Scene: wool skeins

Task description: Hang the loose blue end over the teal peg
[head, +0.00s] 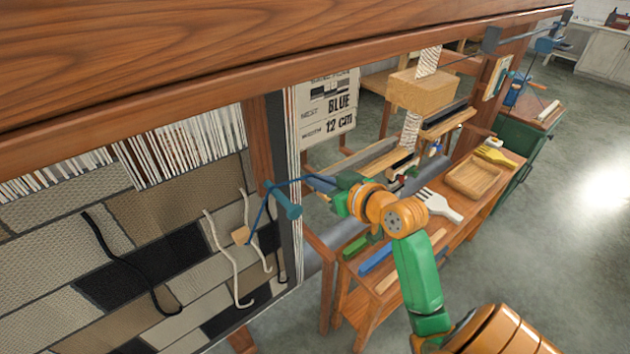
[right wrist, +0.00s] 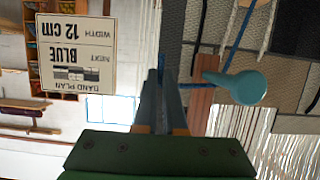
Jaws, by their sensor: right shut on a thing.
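The teal peg (head: 287,202) sticks out from the loom's right post; its round head (right wrist: 250,89) is large in the right wrist view. The loose blue end (head: 256,215) rises from the woven cloth, bends at the peg's shaft and runs right to my right gripper (head: 337,183). The blue strand also shows beside the peg in the right wrist view (right wrist: 236,47). It looks laid across the shaft, but I cannot tell whether it touches. My right gripper (right wrist: 162,90) is shut on the blue end, to the right of the peg in the head view. My left gripper is out of view.
A wooden beam (head: 250,60) crosses above. The patterned cloth (head: 150,215) hangs at left with dark and cream loose strands. A band plan card (head: 328,105) hangs behind the post. A wooden bench (head: 455,205) with a fork-shaped beater (head: 440,205) and tray stands beyond my right arm.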

